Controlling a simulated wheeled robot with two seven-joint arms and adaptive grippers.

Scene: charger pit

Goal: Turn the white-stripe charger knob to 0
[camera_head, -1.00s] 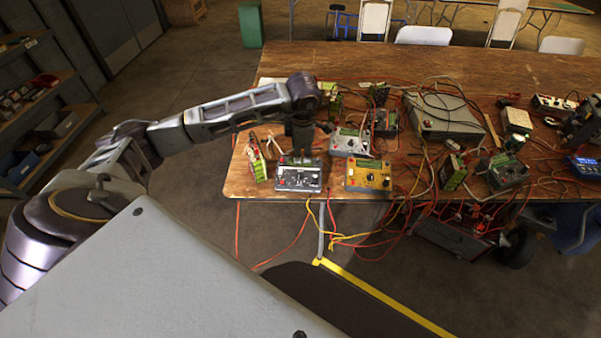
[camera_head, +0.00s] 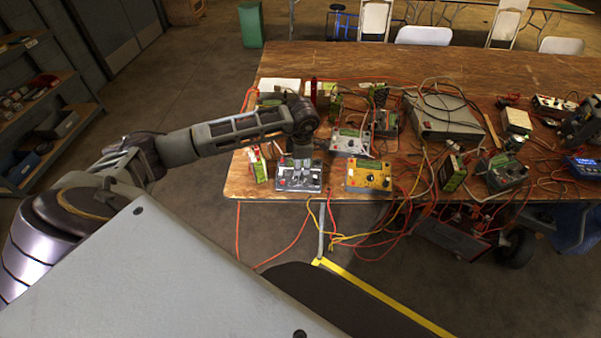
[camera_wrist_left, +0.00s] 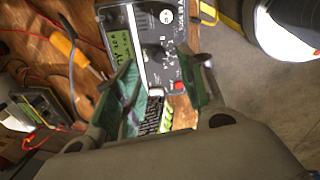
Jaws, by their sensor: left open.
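A grey charger (camera_head: 284,181) stands at the table's front left edge; I take it for the white-stripe one. The left wrist view shows a charger panel (camera_wrist_left: 151,28) with a green display (camera_wrist_left: 122,45), a dark knob (camera_wrist_left: 156,53) and a red button (camera_wrist_left: 179,86). My left gripper (camera_head: 300,166) points down over the grey charger. It is open, and its fingers (camera_wrist_left: 165,72) stand on either side of the panel in the wrist view. I cannot tell whether they touch the knob, or read its setting. My right gripper is not in view.
A yellow charger (camera_head: 368,176) stands just right, and a grey one (camera_head: 349,143) behind. Cables (camera_head: 398,207) hang over the front edge. A large grey box (camera_head: 445,117) and more devices fill the right side. The table's back strip (camera_head: 400,60) is mostly clear.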

